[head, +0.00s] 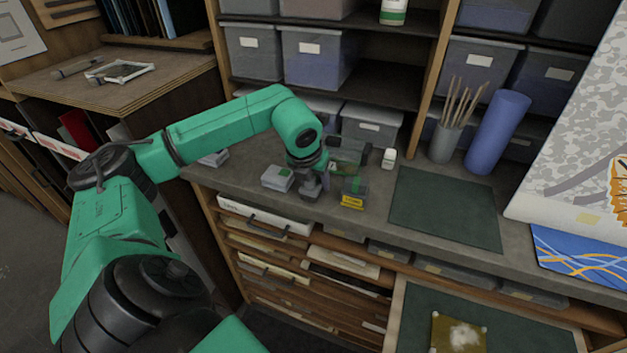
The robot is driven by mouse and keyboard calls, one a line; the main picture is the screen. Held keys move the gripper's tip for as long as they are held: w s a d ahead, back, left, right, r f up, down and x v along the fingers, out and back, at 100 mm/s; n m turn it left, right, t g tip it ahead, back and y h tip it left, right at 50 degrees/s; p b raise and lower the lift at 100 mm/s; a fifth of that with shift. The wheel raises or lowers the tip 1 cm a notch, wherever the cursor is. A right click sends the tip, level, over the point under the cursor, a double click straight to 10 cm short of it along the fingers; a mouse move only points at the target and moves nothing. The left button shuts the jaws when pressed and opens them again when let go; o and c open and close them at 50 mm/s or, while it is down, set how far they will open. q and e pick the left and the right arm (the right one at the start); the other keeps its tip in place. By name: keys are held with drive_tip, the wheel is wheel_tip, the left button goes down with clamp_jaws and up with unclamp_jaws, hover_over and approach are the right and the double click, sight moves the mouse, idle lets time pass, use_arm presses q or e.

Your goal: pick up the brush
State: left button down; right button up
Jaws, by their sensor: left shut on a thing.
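My left arm reaches in from the left over the grey counter. My left gripper (333,172) points down and right among small containers near the counter's front edge. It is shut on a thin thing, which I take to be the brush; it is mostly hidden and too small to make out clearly. My right gripper is not in view.
A grey cup (443,143) holds several thin sticks beside a blue roll (497,132). A small white bottle (389,158) and a grey-white box (278,178) stand near the gripper. A dark green mat (445,208) lies bare to the right. Shelves with bins rise behind.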

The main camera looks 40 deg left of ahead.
use_arm(q)
drive_tip(key=shift+r, duration=0.15)
drive_tip(key=shift+r, duration=0.3)
wheel_tip(320, 180, up, 7)
drive_tip(key=shift+w+r+b, duration=0.1)
drive_tip(key=shift+b, duration=0.2)
wheel_tip(320, 180, up, 12)
drive_tip(key=p, duration=0.2)
drive_tip(key=shift+p, duration=0.4)
drive_tip(key=c, duration=0.9)
unclamp_jaws()
drive_tip(key=c, duration=0.5)
